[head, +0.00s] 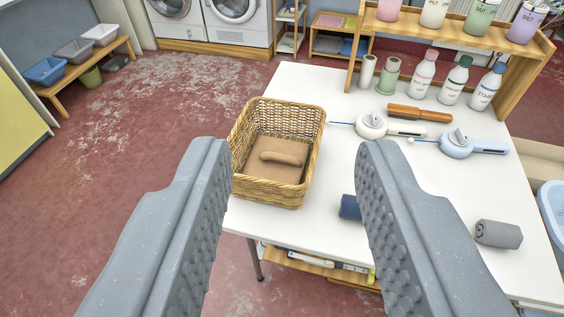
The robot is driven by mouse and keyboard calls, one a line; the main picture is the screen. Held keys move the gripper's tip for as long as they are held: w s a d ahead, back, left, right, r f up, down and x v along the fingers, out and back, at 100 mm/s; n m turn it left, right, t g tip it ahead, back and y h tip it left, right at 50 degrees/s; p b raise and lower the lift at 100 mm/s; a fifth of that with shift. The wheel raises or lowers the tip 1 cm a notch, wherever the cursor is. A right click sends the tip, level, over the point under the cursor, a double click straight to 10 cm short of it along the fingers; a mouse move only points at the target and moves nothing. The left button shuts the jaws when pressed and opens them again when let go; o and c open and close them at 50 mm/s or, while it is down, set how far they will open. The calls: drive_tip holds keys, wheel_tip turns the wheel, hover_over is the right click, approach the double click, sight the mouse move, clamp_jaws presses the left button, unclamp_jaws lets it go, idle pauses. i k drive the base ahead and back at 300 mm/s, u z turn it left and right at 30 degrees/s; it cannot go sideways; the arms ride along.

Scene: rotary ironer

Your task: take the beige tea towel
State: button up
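A beige cloth (262,171) lies flat on the bottom of a wicker basket (308,158), with a rolled beige piece (283,158) on top of it; I take these to be the tea towel, but cannot tell whether they are one piece. The basket stands at the left corner of the white table. My gripper (290,155) is open, its two grey fingers wide apart and nothing between them. The fingers are nearer to the camera than the basket, which shows beyond the gap. The right finger hides part of a dark blue roll.
The dark blue roll (348,207) and a grey roll (499,234) lie on the white table (300,92). A wooden shelf (514,92) rises at the back.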

sight(271, 159)
drive_tip(key=z, duration=0.55)
drive_tip(key=i, duration=0.1)
drive_tip(key=z, duration=2.55)
drive_tip(key=k, duration=1.1)
drive_tip(key=u, duration=2.1)
drive_tip(key=i, duration=0.75)
drive_tip(key=u, duration=0.05)
